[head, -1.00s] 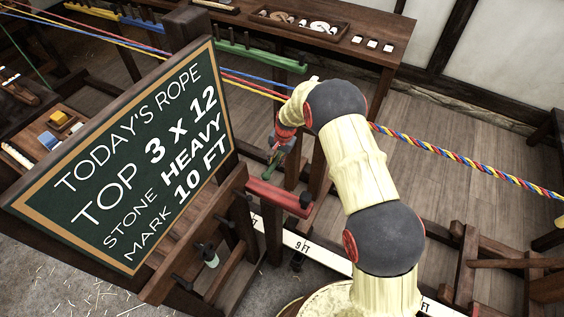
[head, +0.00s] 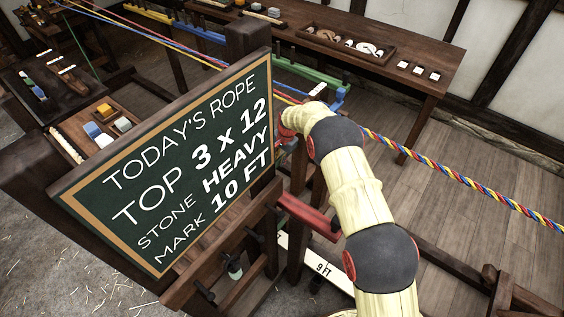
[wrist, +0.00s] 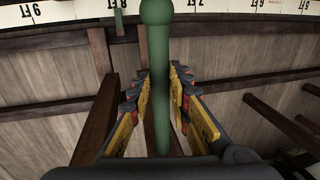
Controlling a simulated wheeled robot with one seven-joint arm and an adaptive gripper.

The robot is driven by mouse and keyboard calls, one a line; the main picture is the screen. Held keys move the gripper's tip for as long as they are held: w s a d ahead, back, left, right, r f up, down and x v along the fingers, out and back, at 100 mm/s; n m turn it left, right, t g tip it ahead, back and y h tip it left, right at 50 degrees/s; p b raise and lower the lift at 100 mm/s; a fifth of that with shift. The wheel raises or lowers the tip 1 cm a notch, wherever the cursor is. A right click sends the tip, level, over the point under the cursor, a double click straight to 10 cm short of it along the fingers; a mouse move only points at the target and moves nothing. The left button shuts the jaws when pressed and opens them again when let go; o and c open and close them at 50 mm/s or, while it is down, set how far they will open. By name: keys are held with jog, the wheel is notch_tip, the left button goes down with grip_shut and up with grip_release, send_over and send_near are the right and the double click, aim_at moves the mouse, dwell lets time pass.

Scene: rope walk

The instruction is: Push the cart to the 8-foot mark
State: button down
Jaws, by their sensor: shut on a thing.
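My gripper (wrist: 160,110) is shut on an upright green handle (wrist: 158,75) with a ball end, seen between both finger pads in the wrist view. In the head view the gripper is mostly hidden behind the chalkboard edge and my arm. The cart's body cannot be made out clearly. A white scale strip (wrist: 208,9) crosses the top of the wrist view with its numbers upside down. A small green piece (wrist: 118,22) hangs at its 8 FT mark; I cannot tell whether it belongs to the cart. The head view shows the strip's 9 FT mark (head: 322,270).
A chalkboard (head: 175,165) reading "mark 10 FT" stands left of my arm. A red bar (head: 308,215) lies beside it. A twisted multicoloured rope (head: 450,175) runs off to the right. A long bench (head: 420,85) with trays stands behind. Dark timbers edge the floor at right.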

jog(key=c, duration=1.7)
grip_release()
jog(key=shift+o, duration=0.2)
jog(key=shift+r, duration=0.1)
notch_tip(320, 180, up, 12)
jog(key=s+d, duration=0.1)
jog(key=d, duration=0.1)
jog(key=shift+f, duration=0.25)
jog(key=shift+s, duration=0.1)
